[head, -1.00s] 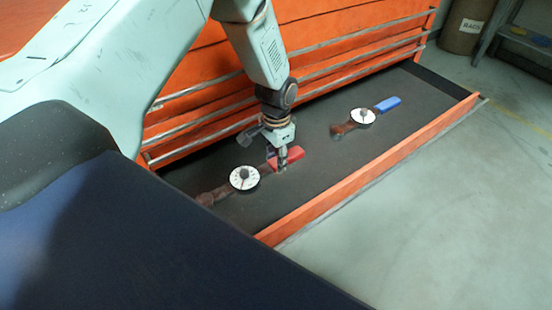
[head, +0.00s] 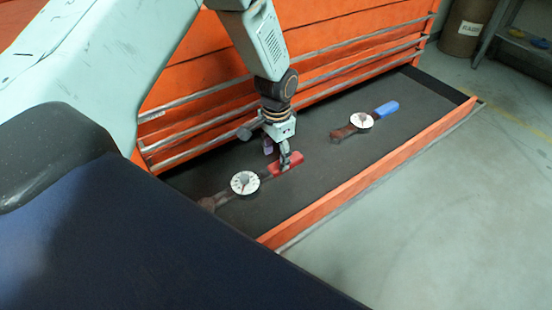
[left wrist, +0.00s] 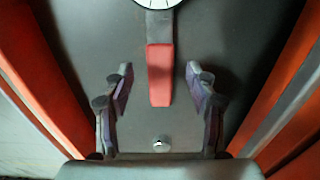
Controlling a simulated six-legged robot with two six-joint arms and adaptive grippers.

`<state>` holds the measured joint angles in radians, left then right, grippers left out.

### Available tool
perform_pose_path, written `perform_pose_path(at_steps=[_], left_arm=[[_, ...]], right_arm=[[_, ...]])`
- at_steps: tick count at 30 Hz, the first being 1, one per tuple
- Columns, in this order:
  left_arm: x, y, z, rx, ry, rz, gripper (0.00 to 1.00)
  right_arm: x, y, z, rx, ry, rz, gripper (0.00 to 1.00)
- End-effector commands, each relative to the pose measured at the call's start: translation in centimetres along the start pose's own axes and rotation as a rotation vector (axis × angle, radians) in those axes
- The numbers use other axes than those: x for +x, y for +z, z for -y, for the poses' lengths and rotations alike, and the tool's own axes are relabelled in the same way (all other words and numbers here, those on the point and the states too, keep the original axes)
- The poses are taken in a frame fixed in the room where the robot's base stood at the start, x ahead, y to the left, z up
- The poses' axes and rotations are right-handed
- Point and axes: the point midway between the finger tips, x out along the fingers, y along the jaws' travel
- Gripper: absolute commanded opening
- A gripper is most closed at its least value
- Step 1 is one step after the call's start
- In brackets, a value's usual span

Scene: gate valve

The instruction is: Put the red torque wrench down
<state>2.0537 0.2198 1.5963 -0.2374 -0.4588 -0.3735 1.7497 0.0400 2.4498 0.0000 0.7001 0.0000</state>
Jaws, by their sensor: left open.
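The red torque wrench lies in the open drawer (head: 310,210), with its red handle (head: 290,162) to the right and its white round dial (head: 245,183) to the left. In the left wrist view the red handle (left wrist: 160,75) points toward me between the fingers, with a gap on both sides, and part of the dial (left wrist: 158,3) shows at the top edge. My left gripper (head: 277,160) is open at the handle in the head view; it also shows open in the left wrist view (left wrist: 159,82). My right gripper is not in view.
A second torque wrench with a blue handle (head: 386,109) lies further right in the drawer. The drawer's orange front wall (head: 370,175) and the orange cabinet (head: 335,30) bound it. A brown bin (head: 466,28) stands at the back right on open floor.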

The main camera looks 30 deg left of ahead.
Motion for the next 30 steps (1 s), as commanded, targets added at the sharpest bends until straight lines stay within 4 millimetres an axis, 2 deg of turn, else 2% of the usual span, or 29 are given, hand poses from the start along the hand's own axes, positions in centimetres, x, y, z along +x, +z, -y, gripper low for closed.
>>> perform_pose_path(at_steps=[1, 3, 9, 12, 18, 30], left_arm=[[-1.7, -0.1, 0.0, 0.0, -0.001, -0.002, 0.57], [-3.2, -0.1, 0.1, 0.0, -0.001, -0.002, 0.57], [-6.6, 0.0, 0.0, 0.001, 0.0, -0.001, 0.57], [-7.6, 0.0, 0.0, 0.001, 0.0, -0.001, 0.57], [-8.4, 0.1, 0.0, 0.001, 0.0, 0.002, 0.57], [-8.3, 0.0, 0.0, 0.001, 0.0, 0.001, 0.57]], right_arm=[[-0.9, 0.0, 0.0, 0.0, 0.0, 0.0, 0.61], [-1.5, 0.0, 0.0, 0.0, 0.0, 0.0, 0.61], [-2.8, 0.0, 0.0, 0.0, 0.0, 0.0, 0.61], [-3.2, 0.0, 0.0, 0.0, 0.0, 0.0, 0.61], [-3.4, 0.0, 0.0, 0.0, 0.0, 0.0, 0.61], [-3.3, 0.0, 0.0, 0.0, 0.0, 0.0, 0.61]])
